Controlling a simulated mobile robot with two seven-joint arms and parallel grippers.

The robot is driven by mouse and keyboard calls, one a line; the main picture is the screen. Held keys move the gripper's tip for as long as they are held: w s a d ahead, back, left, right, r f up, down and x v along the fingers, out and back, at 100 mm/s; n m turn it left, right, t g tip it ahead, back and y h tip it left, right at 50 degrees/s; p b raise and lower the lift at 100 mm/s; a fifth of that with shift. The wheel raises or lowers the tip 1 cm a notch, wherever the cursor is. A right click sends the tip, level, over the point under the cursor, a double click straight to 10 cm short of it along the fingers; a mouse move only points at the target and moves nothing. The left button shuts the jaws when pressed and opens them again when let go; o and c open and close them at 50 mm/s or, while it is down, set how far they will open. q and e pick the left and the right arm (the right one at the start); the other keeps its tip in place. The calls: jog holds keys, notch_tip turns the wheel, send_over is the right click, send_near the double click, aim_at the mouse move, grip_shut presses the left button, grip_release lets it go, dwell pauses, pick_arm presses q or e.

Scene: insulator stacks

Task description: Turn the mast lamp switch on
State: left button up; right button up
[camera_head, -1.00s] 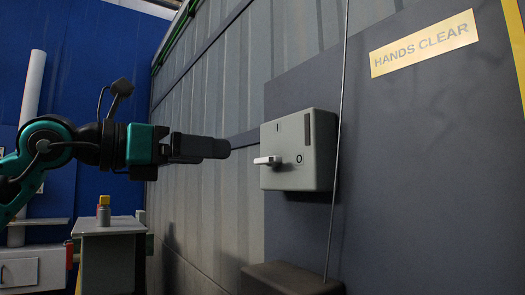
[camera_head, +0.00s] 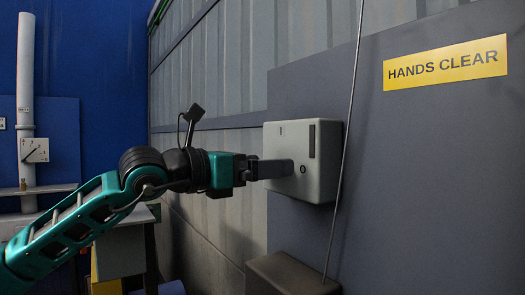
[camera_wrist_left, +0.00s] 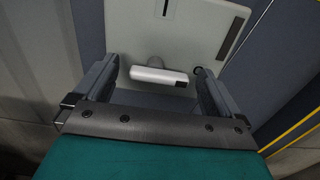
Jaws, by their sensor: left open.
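The switch box (camera_head: 322,150) is a grey box on the dark wall panel, with an I mark at its top and an O mark at its lower right. Its pale handle (camera_wrist_left: 160,76) shows in the left wrist view as a short bar on a round stem, lying crosswise with one end toward the O mark. My left gripper (camera_head: 284,169) is open at the front of the box and hides the handle in the head view. In the wrist view its fingers stand on either side of the handle, apart from it. My right gripper is not in view.
A thin cable (camera_head: 345,150) hangs beside the box's right edge. A dark ledge box (camera_head: 290,275) sits below it. A yellow HANDS CLEAR sign (camera_head: 446,63) is on the panel at upper right. A small cabinet stands behind my arm at left.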

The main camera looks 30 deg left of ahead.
pick_arm(q)
jog(key=shift+w+d, duration=0.1)
jog(key=shift+w, duration=0.1)
jog(key=shift+c, duration=0.4)
jog(key=c, duration=1)
jog(key=n+b, duration=0.1)
jog(key=n, duration=0.5)
jog(key=n+b, duration=0.1)
jog(key=n, duration=0.4)
jog(key=a+n+b, duration=0.1)
jog(key=n, duration=0.5)
jog(key=shift+w+n, duration=0.2)
jog(key=shift+n, duration=0.4)
